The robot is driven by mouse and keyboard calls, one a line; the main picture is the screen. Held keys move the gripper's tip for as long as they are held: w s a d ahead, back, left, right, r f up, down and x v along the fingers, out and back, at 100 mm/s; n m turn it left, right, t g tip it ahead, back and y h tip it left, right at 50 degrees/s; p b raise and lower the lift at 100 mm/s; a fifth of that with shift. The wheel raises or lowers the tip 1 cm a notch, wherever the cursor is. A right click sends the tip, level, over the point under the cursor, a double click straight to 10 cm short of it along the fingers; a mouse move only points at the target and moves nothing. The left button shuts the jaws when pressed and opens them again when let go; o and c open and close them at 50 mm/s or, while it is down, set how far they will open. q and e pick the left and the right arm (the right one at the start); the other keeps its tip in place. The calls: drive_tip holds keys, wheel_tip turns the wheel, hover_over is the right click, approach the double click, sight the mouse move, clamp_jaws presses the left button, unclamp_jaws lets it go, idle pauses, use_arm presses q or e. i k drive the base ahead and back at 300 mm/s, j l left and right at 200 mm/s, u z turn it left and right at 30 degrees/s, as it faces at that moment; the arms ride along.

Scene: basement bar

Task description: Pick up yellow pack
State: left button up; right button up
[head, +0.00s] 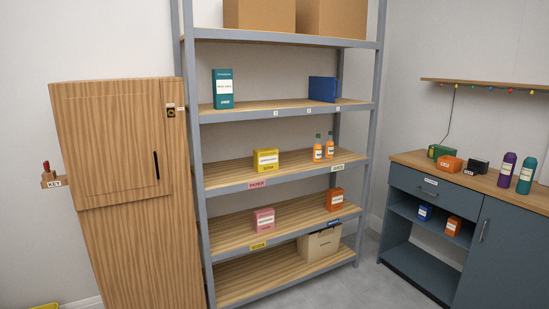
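A small yellow pack (265,160) with a pale label sits on the middle wooden shelf of the grey metal rack, toward the left of that shelf. It stands near the front edge, with clear board on both sides. Two orange bottles (323,147) stand to its right on the same shelf. Neither of my grippers shows in the head view.
The rack (200,170) also holds a teal box (223,88), a blue item (322,89), a pink box (264,220), an orange-red box (335,199) and a cardboard box (320,244). A wooden cabinet (120,150) stands left; a dark counter unit (430,200) stands right. Grey floor shows between.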

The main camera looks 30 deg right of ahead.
sight(265, 160)
drive_tip(key=i+l+z, duration=0.15)
drive_tip(key=i+l, duration=0.3)
drive_tip(key=i+l+z, duration=0.15)
drive_tip(key=i+l, duration=0.3)
drive_tip(key=i+l+z, duration=0.15)
drive_tip(key=i+l, duration=0.15)
drive_tip(key=i, duration=0.3)
